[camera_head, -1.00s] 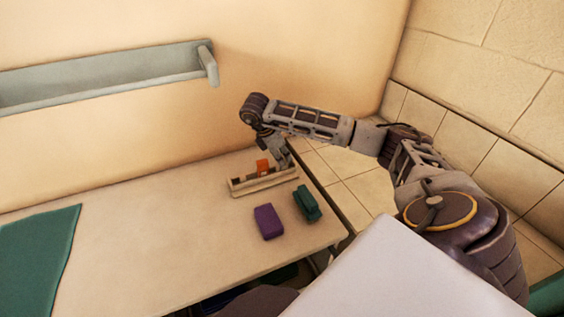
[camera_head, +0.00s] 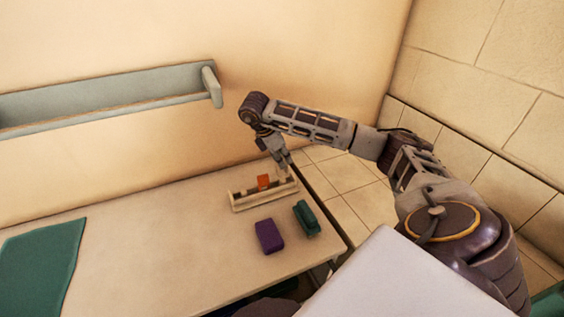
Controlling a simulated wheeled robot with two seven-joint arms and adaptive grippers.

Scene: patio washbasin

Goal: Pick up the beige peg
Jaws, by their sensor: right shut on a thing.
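A pale wooden rack (camera_head: 250,204) stands on the table near its right end. An orange block (camera_head: 263,182) stands upright in it. My right gripper (camera_head: 285,167) is above the rack's right end, pointing down. It is shut on a small pale piece, the beige peg (camera_head: 287,174), which is mostly hidden and hard to make out against the rack. I cannot tell whether the peg's lower end is clear of the rack. My left gripper is out of view.
A purple block (camera_head: 269,236) and a dark green block (camera_head: 306,218) lie in front of the rack. A green mat (camera_head: 40,265) covers the table's left part. A grey shelf (camera_head: 110,97) is on the wall. The table (camera_head: 160,240) is bare between mat and rack.

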